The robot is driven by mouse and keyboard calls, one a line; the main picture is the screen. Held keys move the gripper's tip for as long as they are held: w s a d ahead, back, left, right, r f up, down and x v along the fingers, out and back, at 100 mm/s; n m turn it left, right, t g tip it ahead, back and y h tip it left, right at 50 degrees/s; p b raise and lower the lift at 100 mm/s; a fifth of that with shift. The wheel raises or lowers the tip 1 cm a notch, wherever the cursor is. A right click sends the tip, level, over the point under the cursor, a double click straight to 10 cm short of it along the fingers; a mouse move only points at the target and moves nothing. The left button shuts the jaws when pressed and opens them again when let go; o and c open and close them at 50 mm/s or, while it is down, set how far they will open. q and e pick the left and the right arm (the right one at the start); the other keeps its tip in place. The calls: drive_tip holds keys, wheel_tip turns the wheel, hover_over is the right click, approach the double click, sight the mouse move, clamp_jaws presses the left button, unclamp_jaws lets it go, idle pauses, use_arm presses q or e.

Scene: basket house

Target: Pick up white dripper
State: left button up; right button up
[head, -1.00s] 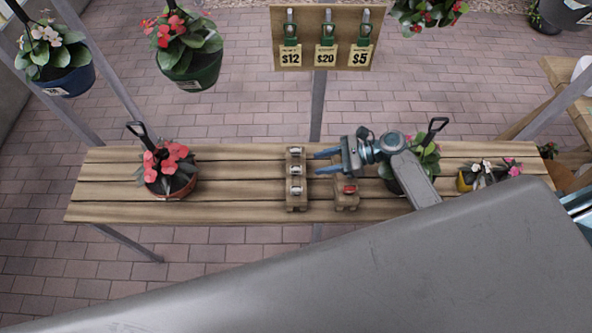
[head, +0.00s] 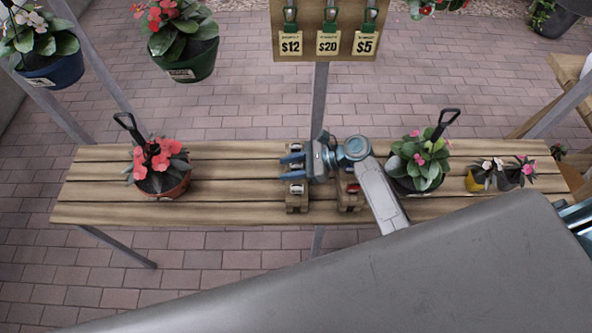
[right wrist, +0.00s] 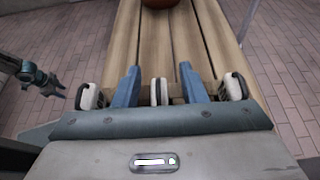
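White drippers sit in a row on a small wooden holder (head: 297,208) at the middle of the bench. One white dripper (right wrist: 158,91) stands between the two blue fingers of my right gripper (right wrist: 159,85). In the head view my right gripper (head: 291,166) reaches left over the holder, fingers apart around the middle slot. I cannot tell whether the fingers touch the dripper. Two other white drippers (right wrist: 89,97) (right wrist: 233,87) lie outside the fingers, one on each side. Part of my left arm with its gripper (right wrist: 50,86) shows small at the left of the right wrist view.
A second small wooden holder with a red item (head: 352,189) stands just right, partly under my right gripper. Potted plants stand on the slatted bench (head: 235,215) at left (head: 158,165) and right (head: 420,163). A price board (head: 325,50) hangs behind. The bench between left plant and holder is clear.

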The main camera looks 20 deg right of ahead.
clamp_jaws()
wheel_tip(320, 180, up, 10)
drive_tip(key=shift+r+b, duration=0.1)
drive_tip(key=shift+b, duration=0.4)
